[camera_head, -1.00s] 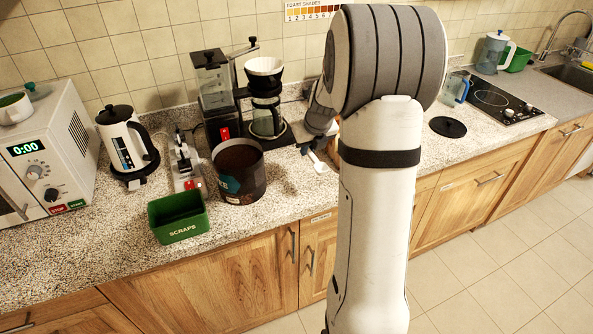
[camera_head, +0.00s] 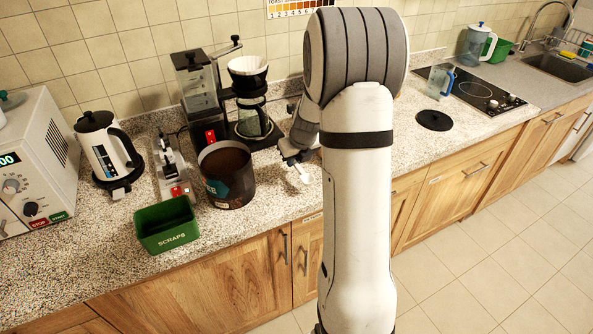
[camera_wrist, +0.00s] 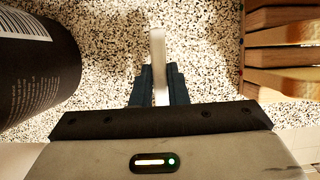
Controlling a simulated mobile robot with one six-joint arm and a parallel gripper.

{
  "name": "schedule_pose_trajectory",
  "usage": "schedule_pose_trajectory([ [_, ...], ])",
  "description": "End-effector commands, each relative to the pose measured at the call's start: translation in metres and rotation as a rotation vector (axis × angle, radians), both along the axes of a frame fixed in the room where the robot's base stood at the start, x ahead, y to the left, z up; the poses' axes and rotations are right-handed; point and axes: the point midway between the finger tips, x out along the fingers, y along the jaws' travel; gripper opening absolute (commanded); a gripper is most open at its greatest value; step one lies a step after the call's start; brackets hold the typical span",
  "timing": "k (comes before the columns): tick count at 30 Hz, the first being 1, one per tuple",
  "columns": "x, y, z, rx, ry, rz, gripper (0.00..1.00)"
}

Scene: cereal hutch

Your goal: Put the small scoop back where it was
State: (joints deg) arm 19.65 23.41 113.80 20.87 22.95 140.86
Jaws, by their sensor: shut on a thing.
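The small white scoop (camera_head: 304,175) is in my gripper (camera_head: 294,157), just right of the dark open canister (camera_head: 227,175) on the counter. In the wrist view its pale, narrow handle (camera_wrist: 158,50) stands between the two dark fingers (camera_wrist: 159,88), which are shut on it. The scoop is over the speckled counter; its exact height above it is hard to tell. In the wrist view the canister's dark labelled side (camera_wrist: 35,65) is close on the left, apart from the fingers. The canister holds brown contents.
A green scraps bin (camera_head: 166,225), a kettle (camera_head: 105,148) and a small scale-like device (camera_head: 173,172) stand left of the canister. A grinder (camera_head: 199,90) and coffee maker (camera_head: 249,100) stand behind. Wooden slats (camera_wrist: 285,50) are close on the right in the wrist view.

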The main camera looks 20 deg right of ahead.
Motion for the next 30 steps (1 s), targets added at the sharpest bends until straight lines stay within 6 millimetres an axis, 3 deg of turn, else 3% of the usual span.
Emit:
schedule_pose_trajectory([
  [10, 0.0, 0.001, -0.04, 0.0, 0.003, 0.002, 0.0],
  [21, 0.0, 0.001, -0.044, 0.0, 0.0, 0.002, 0.0],
  [22, 0.0, 0.001, -0.044, -0.001, 0.0, 0.003, 0.14],
  [30, 0.0, 0.002, -0.044, 0.0, 0.0, 0.003, 0.35],
])
